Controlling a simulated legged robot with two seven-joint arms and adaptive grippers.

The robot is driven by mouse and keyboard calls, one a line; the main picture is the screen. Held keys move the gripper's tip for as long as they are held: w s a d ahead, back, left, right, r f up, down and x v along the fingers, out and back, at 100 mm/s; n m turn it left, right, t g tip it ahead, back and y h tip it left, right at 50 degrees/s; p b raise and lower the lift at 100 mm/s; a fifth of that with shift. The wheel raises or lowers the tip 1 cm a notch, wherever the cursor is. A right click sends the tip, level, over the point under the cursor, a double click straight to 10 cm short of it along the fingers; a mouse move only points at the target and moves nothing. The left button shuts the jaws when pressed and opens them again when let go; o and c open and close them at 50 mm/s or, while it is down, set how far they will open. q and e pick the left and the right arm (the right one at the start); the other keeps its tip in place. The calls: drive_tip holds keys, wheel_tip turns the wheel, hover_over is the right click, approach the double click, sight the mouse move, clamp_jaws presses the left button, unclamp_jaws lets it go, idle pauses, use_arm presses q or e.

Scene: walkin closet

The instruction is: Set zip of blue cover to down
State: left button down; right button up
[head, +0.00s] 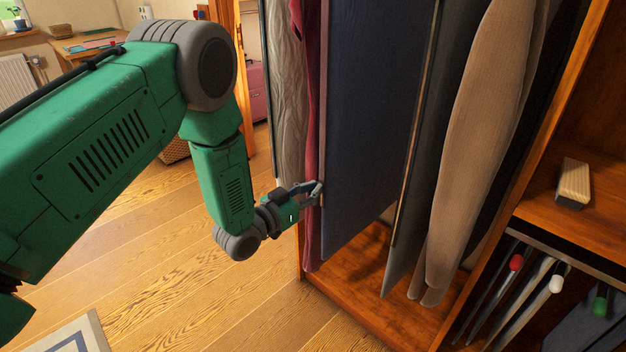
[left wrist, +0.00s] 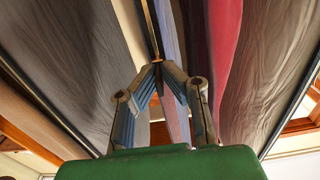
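The blue cover (head: 372,110) hangs in the closet, with a paler narrow edge facing my left arm. In the left wrist view this edge shows as a blue-violet strip (left wrist: 169,35). My left gripper (head: 318,190) is at the lower part of that edge. Its fingertips (left wrist: 157,66) come together in the left wrist view. A small brass-coloured piece, which looks like the zip pull (head: 321,200), shows at the fingertips, mostly hidden by them. My right gripper is not in view.
A red garment (head: 311,90) and a grey cover (head: 286,90) hang left of the blue cover. A dark grey cover (head: 418,150) and a beige garment (head: 480,140) hang to its right. A wooden shelf unit (head: 540,215) stands at the right. The wooden floor (head: 190,290) is mostly clear.

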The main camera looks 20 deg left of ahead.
use_arm(q)
wheel_tip(320, 180, down, 2)
drive_tip(key=shift+f+b, duration=0.1)
drive_tip(key=shift+b, duration=0.3)
drive_tip(key=c, duration=1.7)
unclamp_jaws()
drive_tip(key=shift+c, duration=0.2)
drive_tip(key=v, duration=1.2)
